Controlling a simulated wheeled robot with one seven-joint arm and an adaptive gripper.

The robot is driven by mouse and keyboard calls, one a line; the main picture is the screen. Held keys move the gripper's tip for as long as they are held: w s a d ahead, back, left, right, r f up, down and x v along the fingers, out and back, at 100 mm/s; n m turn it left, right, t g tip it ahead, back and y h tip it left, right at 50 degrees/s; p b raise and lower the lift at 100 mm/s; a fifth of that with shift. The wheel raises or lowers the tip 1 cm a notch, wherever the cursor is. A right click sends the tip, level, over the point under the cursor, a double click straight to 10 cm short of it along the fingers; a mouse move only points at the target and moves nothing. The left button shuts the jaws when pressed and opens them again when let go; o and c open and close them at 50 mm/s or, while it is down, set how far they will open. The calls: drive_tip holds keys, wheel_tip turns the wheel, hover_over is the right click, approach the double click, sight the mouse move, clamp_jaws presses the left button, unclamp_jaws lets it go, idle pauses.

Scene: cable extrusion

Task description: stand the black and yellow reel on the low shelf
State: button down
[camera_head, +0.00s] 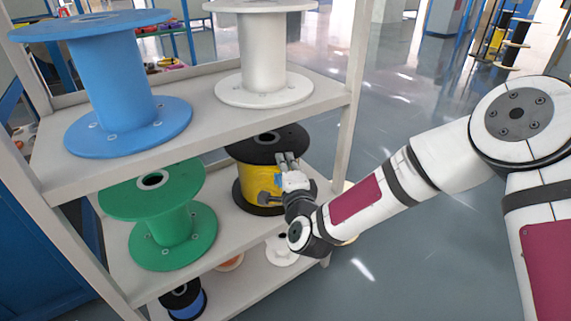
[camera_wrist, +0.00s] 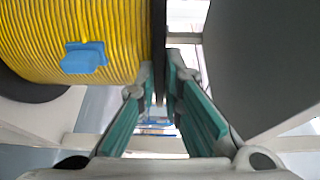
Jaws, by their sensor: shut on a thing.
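The black and yellow reel (camera_head: 250,183) is upright at the right end of the middle shelf (camera_head: 228,222), to the right of a green reel. It has black flanges and yellow winding. My gripper (camera_head: 289,160) reaches in from the right and is shut on the edge of its upper flange. In the wrist view the fingers (camera_wrist: 160,88) lie on both sides of the thin dark flange. The reel's yellow winding (camera_wrist: 110,30) with a blue block fills the upper left there. My gripper hides part of the reel, and I cannot tell if its base touches the shelf.
The green reel (camera_head: 168,222) stands close on the left. A blue reel (camera_head: 115,80) and a white reel (camera_head: 262,55) stand on the top shelf (camera_head: 195,128). Small reels sit on the bottom shelf (camera_head: 240,285). A rack post (camera_head: 350,100) rises beside my arm.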

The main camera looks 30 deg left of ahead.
drive_tip(key=shift+f, duration=0.25)
drive_tip(key=c, duration=1.7)
unclamp_jaws()
drive_tip(key=shift+o, duration=0.2)
drive_tip(key=shift+s+d, duration=0.1)
